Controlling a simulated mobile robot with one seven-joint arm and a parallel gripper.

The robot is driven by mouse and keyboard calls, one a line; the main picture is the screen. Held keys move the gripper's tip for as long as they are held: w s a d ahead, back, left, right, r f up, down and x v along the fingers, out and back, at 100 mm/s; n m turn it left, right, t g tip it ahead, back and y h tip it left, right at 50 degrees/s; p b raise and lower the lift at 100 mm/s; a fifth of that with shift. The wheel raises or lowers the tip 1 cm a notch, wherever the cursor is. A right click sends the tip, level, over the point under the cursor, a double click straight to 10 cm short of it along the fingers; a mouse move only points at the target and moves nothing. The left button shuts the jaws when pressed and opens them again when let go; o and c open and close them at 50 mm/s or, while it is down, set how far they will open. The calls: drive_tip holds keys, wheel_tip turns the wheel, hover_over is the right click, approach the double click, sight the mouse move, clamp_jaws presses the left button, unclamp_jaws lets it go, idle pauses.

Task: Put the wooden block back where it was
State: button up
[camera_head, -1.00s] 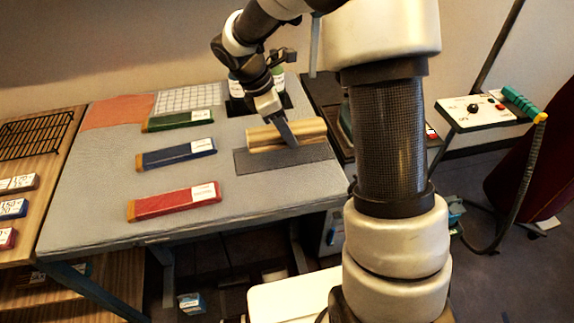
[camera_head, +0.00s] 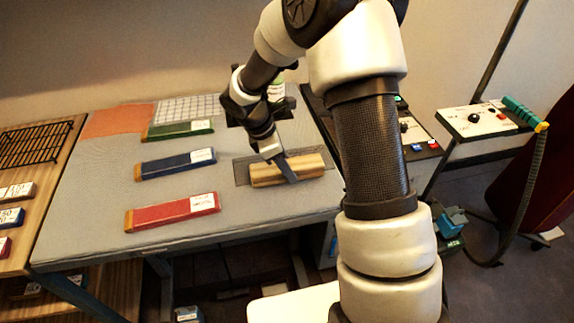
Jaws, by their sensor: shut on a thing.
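The wooden block (camera_head: 268,174) is a light brown bar with a lengthwise groove, at the right of the grey table. My gripper (camera_head: 286,170) is shut on it near its middle and comes down from above. The block lies over the dark grey mat (camera_head: 241,171), covering much of it; the mat shows at the left end and behind. I cannot tell whether the block touches the mat or is held just above it. The fingertips are partly hidden by the block.
Green (camera_head: 178,130), blue (camera_head: 175,164) and red (camera_head: 172,211) flat bars with white labels lie on the grey table (camera_head: 100,200) to the left. Bottles stand on a black patch behind my gripper. A black rack (camera_head: 35,143) is on the wooden table at far left.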

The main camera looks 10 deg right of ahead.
drive_tip(key=o, duration=1.3)
